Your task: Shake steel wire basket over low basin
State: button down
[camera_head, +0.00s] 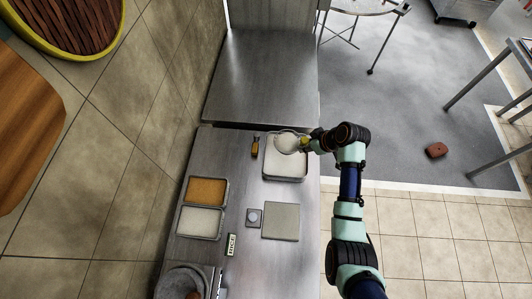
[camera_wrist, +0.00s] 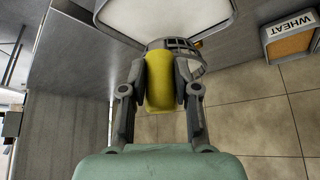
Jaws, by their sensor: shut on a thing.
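The steel wire basket (camera_head: 287,143) is a small round strainer over the back part of the low basin (camera_head: 285,179), a shallow rectangular tray with a pale inside. My gripper (camera_head: 308,143) reaches in from the right, near the basin's right edge. In the wrist view my gripper (camera_wrist: 160,88) is shut on the basket's yellow handle (camera_wrist: 159,75). The grey basket frame (camera_wrist: 190,46) extends beyond the handle, partly hidden by it. The pale basin (camera_wrist: 165,16) lies behind it. I cannot tell what the basket holds.
An orange-filled tray (camera_head: 207,190) and a pale-filled tray (camera_head: 200,222) stand at the left. A grey square slab (camera_head: 281,221) and a small scale-like block (camera_head: 254,217) are in front. An orange-handled tool (camera_head: 255,147) lies left of the basin. The back steel counter (camera_head: 262,80) is clear.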

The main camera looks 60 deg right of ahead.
jog(key=shift+s+d+r, duration=0.1)
jog(key=shift+s, duration=0.05)
jog(key=shift+f+b, duration=1.25)
jog(key=shift+f, duration=0.85)
